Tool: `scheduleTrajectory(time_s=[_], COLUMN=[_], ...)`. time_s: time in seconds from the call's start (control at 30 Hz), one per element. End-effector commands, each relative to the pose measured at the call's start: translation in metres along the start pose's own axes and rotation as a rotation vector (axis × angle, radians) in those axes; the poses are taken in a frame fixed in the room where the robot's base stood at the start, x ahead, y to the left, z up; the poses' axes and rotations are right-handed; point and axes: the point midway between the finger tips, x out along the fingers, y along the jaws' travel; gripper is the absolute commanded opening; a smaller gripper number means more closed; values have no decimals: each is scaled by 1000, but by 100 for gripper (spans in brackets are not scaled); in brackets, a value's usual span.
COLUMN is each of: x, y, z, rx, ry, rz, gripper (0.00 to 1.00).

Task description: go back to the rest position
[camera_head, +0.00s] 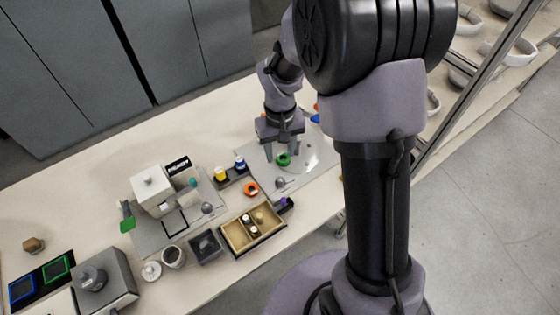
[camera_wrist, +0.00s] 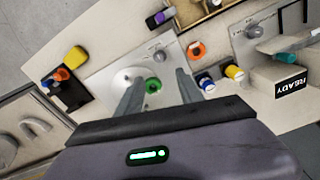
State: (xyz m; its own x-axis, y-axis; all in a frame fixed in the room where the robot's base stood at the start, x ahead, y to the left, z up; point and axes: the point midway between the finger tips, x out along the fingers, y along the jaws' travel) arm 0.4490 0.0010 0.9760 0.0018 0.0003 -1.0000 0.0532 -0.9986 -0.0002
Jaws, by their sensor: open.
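My gripper (camera_head: 282,153) hangs on the bent arm over a light grey plate (camera_head: 312,160) on the bench. In the wrist view my gripper (camera_wrist: 158,80) has its two fingers spread apart, with nothing held between them.
An orange ring (camera_head: 251,188) and a yellow-topped bottle (camera_head: 221,173) stand left of the plate. A divided wooden box (camera_head: 236,238), a grey bin (camera_head: 206,247) and a white machine (camera_head: 153,186) stand further left. Helmet shells (camera_head: 520,50) lie on a rack at right.

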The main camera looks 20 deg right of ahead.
Motion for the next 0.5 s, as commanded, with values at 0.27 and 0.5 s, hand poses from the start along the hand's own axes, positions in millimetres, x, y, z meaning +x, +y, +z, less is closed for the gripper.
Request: scheduleTrajectory(time_s=[0.27, 0.5], x=[-40, -39], y=[0, 0], z=[0, 0], rx=[0, 0], ry=[0, -1], rz=[0, 0], gripper=[44, 44])
